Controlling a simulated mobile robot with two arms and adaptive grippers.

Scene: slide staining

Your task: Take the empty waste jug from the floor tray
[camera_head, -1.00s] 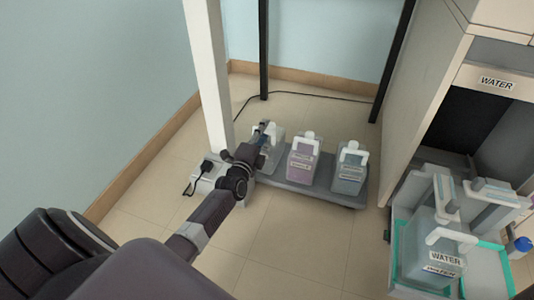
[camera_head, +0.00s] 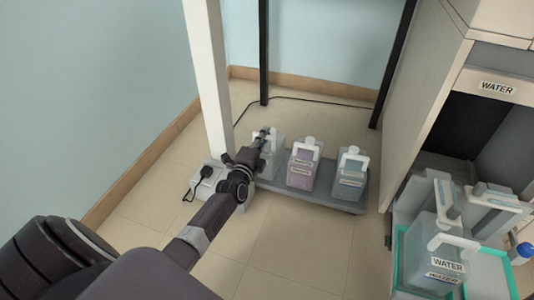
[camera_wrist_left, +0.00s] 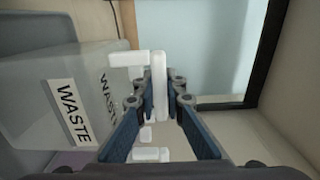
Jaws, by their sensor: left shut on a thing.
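The waste jug (camera_head: 270,161) is a pale translucent container at the left end of the grey floor tray (camera_head: 322,196). It also shows at the left of the left wrist view (camera_wrist_left: 45,95), with WASTE labels on its side. My left gripper (camera_head: 264,134) is at the top of this jug. In the left wrist view its blue-grey fingers (camera_wrist_left: 160,92) are shut on the white jug handle (camera_wrist_left: 159,80). My arm hides part of the jug in the head view, and I cannot tell whether the jug touches the tray. My right gripper is not in view.
A purple-tinted jug (camera_head: 302,172) and a grey-blue jug (camera_head: 349,175) stand on the same tray. A white device (camera_head: 205,186) with a black cable is at the tray's left. A white post (camera_head: 208,80) rises behind it. A WATER jug (camera_head: 432,262) sits at the right.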

